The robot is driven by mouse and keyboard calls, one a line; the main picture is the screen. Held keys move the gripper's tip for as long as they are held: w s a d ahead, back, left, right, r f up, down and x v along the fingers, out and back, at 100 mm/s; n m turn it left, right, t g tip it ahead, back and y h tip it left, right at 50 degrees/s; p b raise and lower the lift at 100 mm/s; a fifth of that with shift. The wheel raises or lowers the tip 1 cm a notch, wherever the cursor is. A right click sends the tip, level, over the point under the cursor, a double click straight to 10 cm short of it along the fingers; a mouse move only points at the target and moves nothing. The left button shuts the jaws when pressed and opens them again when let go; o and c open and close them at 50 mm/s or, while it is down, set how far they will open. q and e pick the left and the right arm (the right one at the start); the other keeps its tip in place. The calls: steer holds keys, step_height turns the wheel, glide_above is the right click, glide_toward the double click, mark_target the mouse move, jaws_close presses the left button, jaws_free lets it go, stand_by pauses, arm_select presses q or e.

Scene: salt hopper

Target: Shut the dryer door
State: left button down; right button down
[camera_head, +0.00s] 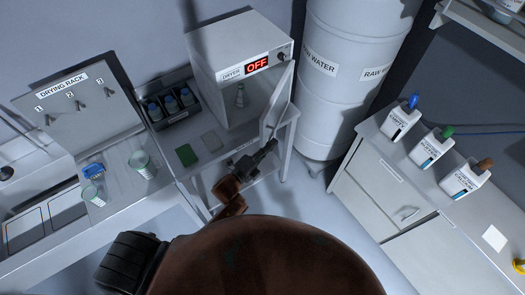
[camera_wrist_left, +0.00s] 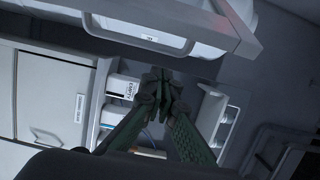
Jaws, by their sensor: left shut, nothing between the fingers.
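The dryer (camera_head: 228,62) is a white box with a red "OFF" display, standing on the table in the head view. Its door (camera_head: 281,98) is open, swung out at the right side toward me. My left gripper (camera_head: 270,146) is shut and empty close to the door's lower front end. I cannot tell whether it touches the door. In the left wrist view the closed fingers (camera_wrist_left: 160,80) are in the middle, below a pale panel with a bar handle (camera_wrist_left: 165,43). My right gripper is not in view.
A drying rack (camera_head: 75,105), a rack of blue-capped bottles (camera_head: 172,104) and a green pad (camera_head: 187,155) are left of the dryer. A large white water tank (camera_head: 340,75) stands close on the right. Several containers stand on the right counter (camera_head: 390,160).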

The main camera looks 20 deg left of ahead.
mark_target(262, 141)
arm_select(q)
steer(key=shift+w+a+p, duration=0.15)
steer(key=shift+a+p, duration=0.2)
steer(key=shift+a, duration=0.65)
steer(key=shift+w+a+p, duration=0.15)
steer(key=shift+a+p, duration=0.2)
steer(key=shift+a, duration=0.6)
steer(key=shift+d, duration=0.1)
steer(key=shift+a, duration=0.2)
